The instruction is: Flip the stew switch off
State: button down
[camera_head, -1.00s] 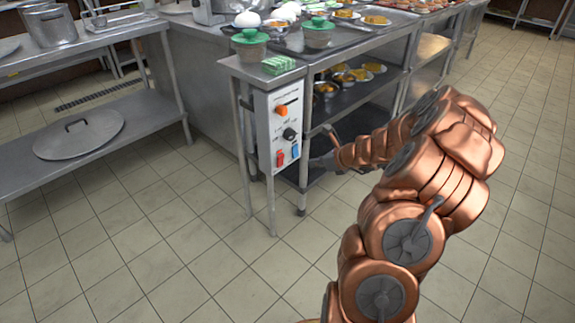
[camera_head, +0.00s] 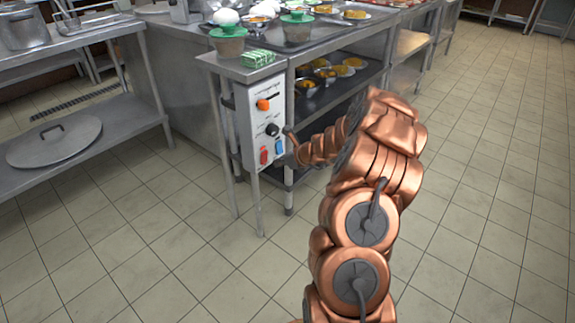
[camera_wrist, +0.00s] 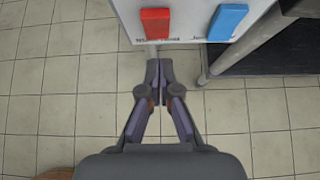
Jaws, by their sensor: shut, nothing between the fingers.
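A white control panel (camera_head: 251,118) on the side of a steel counter carries an orange switch (camera_head: 263,104), a black knob (camera_head: 272,130), a red switch (camera_head: 264,155) and a blue switch (camera_head: 278,146). The red switch (camera_wrist: 155,23) and blue switch (camera_wrist: 228,22) show large at the top of the wrist view. Their labels are too blurred to read, so I cannot tell which one is for stew. My gripper (camera_wrist: 159,66) is shut and empty, its tips just below the panel's lower edge in the wrist picture, nearest the red switch. In the head view it is beside the panel's right side, partly hidden.
Green-lidded jars (camera_head: 228,38) and a green sponge-like block (camera_head: 258,58) stand on the counter above the panel. Shelves with bowls (camera_head: 306,86) are to the right. A low shelf with a large lid (camera_head: 54,140) is at left. The tiled floor in front is clear.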

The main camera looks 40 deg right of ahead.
aim_at(266, 157)
jog(key=shift+w+a+r+b, duration=0.1)
jog(key=shift+w+r, duration=0.05)
jog(key=shift+w, duration=0.4)
jog(key=shift+w+a+r+b, duration=0.1)
jog(key=shift+w+a, duration=0.05)
jog(key=shift+w, duration=0.45)
jog(key=shift+w+a+r+b, duration=0.1)
jog(key=shift+w+r, duration=0.05)
jog(key=shift+w, duration=0.4)
jog(key=shift+r, duration=0.1)
jog(key=shift+w+r+p, duration=0.15)
jog(key=shift+r+p, duration=0.1)
jog(key=shift+p, duration=1.45)
jog(key=shift+w+a+g+p, duration=0.15)
jog(key=shift+g+p, duration=0.25)
jog(key=shift+p, duration=0.6)
jog(key=shift+f+b, duration=0.3)
jog(key=shift+f, duration=0.05)
jog(key=shift+r, duration=0.1)
